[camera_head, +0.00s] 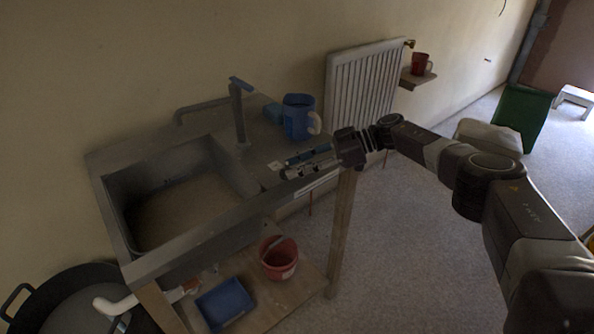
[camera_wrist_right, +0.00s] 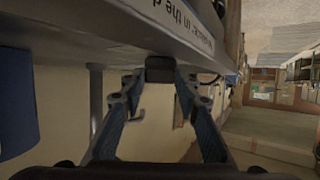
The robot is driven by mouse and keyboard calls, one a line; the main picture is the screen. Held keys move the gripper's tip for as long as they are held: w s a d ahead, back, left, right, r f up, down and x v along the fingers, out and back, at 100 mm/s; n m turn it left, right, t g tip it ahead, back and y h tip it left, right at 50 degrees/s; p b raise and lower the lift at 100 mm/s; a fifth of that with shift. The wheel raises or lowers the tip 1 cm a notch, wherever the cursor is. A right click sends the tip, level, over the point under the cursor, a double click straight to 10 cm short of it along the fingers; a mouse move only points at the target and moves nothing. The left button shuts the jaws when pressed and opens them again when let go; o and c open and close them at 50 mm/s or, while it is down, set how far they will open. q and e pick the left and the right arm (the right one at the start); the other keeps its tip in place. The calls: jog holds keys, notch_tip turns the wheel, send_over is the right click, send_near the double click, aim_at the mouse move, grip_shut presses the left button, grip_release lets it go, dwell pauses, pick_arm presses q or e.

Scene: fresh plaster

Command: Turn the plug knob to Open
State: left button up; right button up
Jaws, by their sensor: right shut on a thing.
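The plug knob appears as a dark block (camera_wrist_right: 160,68) at the underside of the sink unit's edge in the right wrist view. My right gripper (camera_wrist_right: 158,82) has its two fingers around this block, one on each side. In the head view my right gripper (camera_head: 287,173) reaches in from the right to the front edge of the sink unit (camera_head: 190,236), and the knob is hidden there. A printed label (camera_wrist_right: 185,22) on the edge is upside down and only partly readable in the wrist view. The knob's pointing direction cannot be told. My left gripper is not in view.
A blue jug (camera_head: 298,118) and tap (camera_head: 238,110) stand at the back of the counter. Below are a red bucket (camera_head: 280,259) and blue tray (camera_head: 225,304) on a wooden shelf. A black tub (camera_head: 40,277) is at lower left. The floor right of the sink is open.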

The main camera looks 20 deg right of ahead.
dwell(0.3)
jog(key=o, duration=1.1)
jog(key=shift+a, duration=0.1)
jog(key=v, duration=1.2)
